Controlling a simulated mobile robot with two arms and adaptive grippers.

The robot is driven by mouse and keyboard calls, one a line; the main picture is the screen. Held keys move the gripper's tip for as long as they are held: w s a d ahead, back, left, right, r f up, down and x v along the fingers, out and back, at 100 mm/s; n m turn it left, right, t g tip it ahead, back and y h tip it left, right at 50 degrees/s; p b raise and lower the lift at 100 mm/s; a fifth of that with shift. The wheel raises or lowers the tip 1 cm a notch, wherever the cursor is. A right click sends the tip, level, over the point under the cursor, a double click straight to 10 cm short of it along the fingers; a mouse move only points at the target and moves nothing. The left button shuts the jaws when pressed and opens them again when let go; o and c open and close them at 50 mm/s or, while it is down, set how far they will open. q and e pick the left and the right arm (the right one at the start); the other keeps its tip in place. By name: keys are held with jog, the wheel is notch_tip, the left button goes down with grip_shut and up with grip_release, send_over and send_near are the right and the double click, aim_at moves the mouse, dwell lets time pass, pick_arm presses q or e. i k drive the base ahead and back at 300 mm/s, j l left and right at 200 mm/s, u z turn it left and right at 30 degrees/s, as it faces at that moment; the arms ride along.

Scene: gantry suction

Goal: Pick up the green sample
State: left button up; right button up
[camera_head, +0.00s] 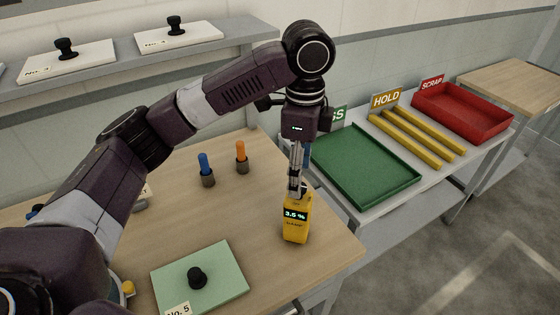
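The green sample (226,273) is a pale green square plate with a black knob on top and a "No. 5" label. It lies flat on the wooden table near the front. My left gripper (297,188) points down to the right of the sample and beyond it, apart from it. Its fingers are close together on the top of a yellow handheld meter (296,228) whose display reads 3.5 %. I cannot tell whether the meter touches the table. My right gripper is not in view.
A blue peg (204,165) and an orange peg (241,152) stand in dark holders on the wooden table (255,215). A green tray (362,165), yellow HOLD bars (410,135) and a red SCRAP tray (462,111) are on the right. White knobbed plates (178,37) lie on the back shelf.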

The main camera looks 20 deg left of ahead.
aim_at(198, 282)
jog(key=u, duration=1.5)
